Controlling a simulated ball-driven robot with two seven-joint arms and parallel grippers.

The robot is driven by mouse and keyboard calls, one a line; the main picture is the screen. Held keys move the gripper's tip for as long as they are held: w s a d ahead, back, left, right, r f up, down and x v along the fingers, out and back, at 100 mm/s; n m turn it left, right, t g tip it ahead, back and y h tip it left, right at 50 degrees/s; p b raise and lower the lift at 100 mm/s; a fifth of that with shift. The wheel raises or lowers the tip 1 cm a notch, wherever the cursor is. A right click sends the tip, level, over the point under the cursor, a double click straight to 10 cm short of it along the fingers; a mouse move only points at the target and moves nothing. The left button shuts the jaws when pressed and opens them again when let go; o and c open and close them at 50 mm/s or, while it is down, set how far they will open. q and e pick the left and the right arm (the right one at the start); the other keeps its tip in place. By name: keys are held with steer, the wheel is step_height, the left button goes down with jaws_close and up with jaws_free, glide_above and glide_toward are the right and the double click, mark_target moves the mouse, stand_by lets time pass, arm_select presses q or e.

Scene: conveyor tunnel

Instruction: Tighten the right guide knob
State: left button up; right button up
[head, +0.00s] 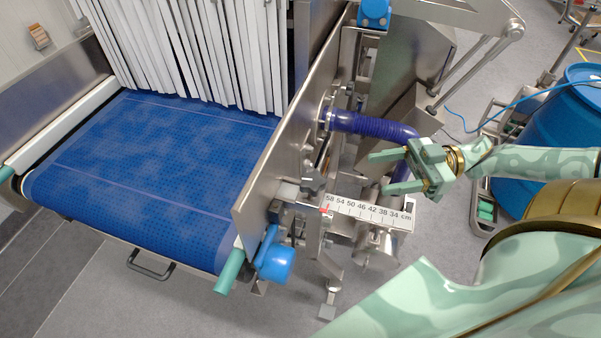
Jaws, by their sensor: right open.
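A grey lobed knob (313,183), which looks like the right guide knob, sits on the clamp at the outer side of the steel side plate (290,145), just above the scale. I cannot tell how tight it is. The white scale (365,210) is marked in cm, with a red pointer near its left end. My right gripper (378,172) is open and empty, to the right of the knob and apart from it. Its two fingers point left, toward the plate. My left gripper is not in view.
A purple hose (370,124) runs just above my right gripper. A blue motor-like housing (274,258) hangs below the clamp. The blue belt (150,165) is empty, with white strip curtains (200,50) behind. A blue drum (565,140) stands at the right.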

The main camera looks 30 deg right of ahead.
mark_target(304, 181)
steer(key=b+x, duration=0.9)
steer(key=x, duration=0.6)
steer(key=shift+w, duration=0.1)
steer(key=shift+w+a+r+b, duration=0.2)
steer(key=shift+a+b, duration=0.15)
steer(key=shift+a, duration=0.15)
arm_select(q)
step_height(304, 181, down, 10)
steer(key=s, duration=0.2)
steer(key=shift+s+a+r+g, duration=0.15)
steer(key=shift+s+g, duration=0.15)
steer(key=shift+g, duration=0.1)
arm_select(e)
steer(key=shift+a+r, duration=0.1)
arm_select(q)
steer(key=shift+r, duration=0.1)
arm_select(e)
steer(key=c, duration=1)
